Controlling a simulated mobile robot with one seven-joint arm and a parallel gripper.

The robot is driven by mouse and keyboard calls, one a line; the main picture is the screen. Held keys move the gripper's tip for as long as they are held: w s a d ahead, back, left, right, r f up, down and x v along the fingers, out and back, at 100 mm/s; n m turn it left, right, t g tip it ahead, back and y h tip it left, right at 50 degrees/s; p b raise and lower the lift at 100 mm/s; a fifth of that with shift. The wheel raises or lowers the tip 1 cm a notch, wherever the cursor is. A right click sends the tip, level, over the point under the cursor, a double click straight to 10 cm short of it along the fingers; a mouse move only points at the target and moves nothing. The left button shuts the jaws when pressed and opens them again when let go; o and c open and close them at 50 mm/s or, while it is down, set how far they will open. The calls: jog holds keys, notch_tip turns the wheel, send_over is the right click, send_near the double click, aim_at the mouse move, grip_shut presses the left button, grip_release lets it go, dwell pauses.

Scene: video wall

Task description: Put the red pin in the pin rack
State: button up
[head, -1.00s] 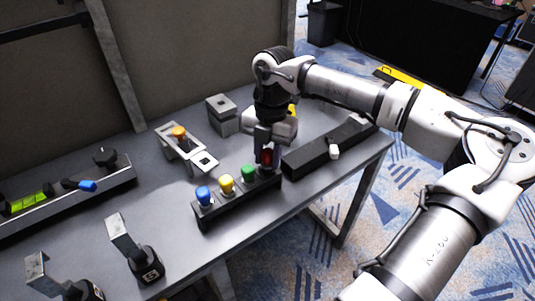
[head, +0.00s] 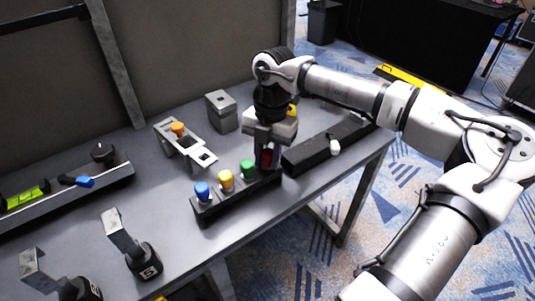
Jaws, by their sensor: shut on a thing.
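The red pin (head: 267,156) is between the fingers of my gripper (head: 267,158), upright at the right end of the pin rack. My gripper points down and is shut on it. The pin rack (head: 240,206) is a long dark block near the table's front edge. It holds a blue pin (head: 203,191), a yellow pin (head: 226,180) and a green pin (head: 247,169) in a row. The red pin's lower end is hidden, so I cannot tell how deep it sits in the rack.
A dark block with a white knob (head: 334,148) lies right of the rack. A grey fixture with an orange knob (head: 178,129) and a grey box (head: 221,111) stand behind. A dark rail with a blue handle (head: 85,182) is at left. Bracketed black bases (head: 144,262) stand front left.

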jog(key=o, duration=1.6)
jog(key=shift+c, duration=0.2)
jog(key=shift+r+p, duration=2.1)
jog(key=shift+r, duration=1.4)
